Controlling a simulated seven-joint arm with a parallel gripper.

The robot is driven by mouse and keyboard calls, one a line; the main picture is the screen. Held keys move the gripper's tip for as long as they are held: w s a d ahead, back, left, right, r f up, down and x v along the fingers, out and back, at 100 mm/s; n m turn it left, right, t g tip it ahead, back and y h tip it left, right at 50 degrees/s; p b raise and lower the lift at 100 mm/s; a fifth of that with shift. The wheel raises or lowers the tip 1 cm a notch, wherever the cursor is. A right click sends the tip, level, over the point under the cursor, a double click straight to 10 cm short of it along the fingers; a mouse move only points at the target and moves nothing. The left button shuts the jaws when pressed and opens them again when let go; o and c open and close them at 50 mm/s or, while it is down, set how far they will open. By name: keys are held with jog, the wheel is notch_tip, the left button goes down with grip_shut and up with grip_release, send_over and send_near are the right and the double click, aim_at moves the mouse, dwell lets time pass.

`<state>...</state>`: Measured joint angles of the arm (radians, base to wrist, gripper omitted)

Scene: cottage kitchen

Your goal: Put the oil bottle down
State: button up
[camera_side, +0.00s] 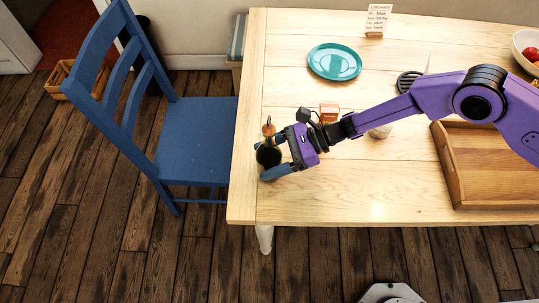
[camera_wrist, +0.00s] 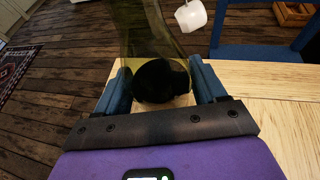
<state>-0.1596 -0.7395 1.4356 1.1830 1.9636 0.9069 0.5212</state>
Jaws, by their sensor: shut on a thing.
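The oil bottle (camera_wrist: 110,45) is dark olive, see-through glass. In the wrist view it stands between the two blue fingers of my gripper (camera_wrist: 165,88), which is shut on it. In the side view the bottle (camera_side: 268,155) shows as a dark shape with an orange-brown top, held in my gripper (camera_side: 268,158) near the left edge of the wooden table (camera_side: 350,195). I cannot tell whether its base touches the tabletop.
A small orange box (camera_side: 329,112) stands just right of my gripper. A teal plate (camera_side: 334,62) lies farther back. A wooden tray (camera_side: 447,170) is at the right. A blue chair (camera_side: 195,150) stands left of the table. The front left tabletop is clear.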

jog(key=o, duration=1.4)
jog(key=shift+r, duration=0.1)
jog(key=shift+w+d+r, duration=0.1)
jog(key=shift+w+d, duration=0.05)
jog(key=shift+d, duration=0.15)
jog(key=v, duration=1.1)
jog(key=shift+d, duration=0.25)
